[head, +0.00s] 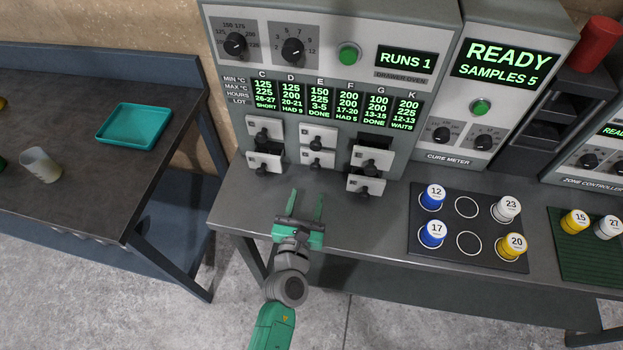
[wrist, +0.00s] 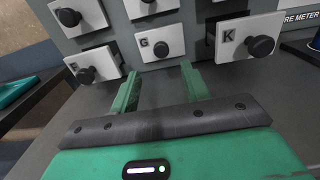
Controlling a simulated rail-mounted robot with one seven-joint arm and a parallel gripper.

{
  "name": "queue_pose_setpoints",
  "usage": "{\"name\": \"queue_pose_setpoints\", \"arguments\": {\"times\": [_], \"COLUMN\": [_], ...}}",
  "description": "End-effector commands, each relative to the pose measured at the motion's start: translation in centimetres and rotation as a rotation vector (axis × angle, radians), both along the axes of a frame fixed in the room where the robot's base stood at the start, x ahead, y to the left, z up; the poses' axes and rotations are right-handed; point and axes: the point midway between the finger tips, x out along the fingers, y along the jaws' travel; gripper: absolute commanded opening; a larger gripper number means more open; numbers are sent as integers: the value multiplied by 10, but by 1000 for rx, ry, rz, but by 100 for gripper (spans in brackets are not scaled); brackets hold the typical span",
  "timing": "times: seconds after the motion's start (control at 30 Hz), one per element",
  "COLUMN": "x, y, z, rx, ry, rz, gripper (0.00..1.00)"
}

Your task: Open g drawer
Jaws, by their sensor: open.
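The G drawer (wrist: 172,40) is a white front with a black round knob (wrist: 160,49), the middle one of the lower row in the wrist view. In the head view the middle lower drawer front (head: 309,155) sits in the drawer oven and looks closed. My gripper (head: 305,204) is open and empty in front of the oven, below and in front of this drawer. In the wrist view its two green fingers (wrist: 160,76) point toward the G drawer, with the knob between and beyond their tips. The fingers are apart from the knob.
The K drawer (wrist: 233,35), to the right of G, stands out toward me. The drawer above it (head: 371,160) also stands out, with a dark gap behind it. A lower-left drawer (wrist: 100,61) is left of G. A mat with several numbered jars (head: 432,235) lies right.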

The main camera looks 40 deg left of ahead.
Motion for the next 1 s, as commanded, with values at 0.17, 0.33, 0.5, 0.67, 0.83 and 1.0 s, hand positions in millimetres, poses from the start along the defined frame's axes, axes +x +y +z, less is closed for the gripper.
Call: {"name": "queue_pose_setpoints", "arguments": {"times": [0.17,0.33,0.5,0.67,0.83,1.0], "x": [23,50,65,67,66,66], "y": [14,31,39,40,40,40], "z": [2,1,1,2,2,2], "rx": [6,7,6,6,6,6], "ry": [0,1,2,3,3,3], "rz": [-2,-2,-3,-4,-4,-4], "gripper": [46,46,46,46,37,3]}}
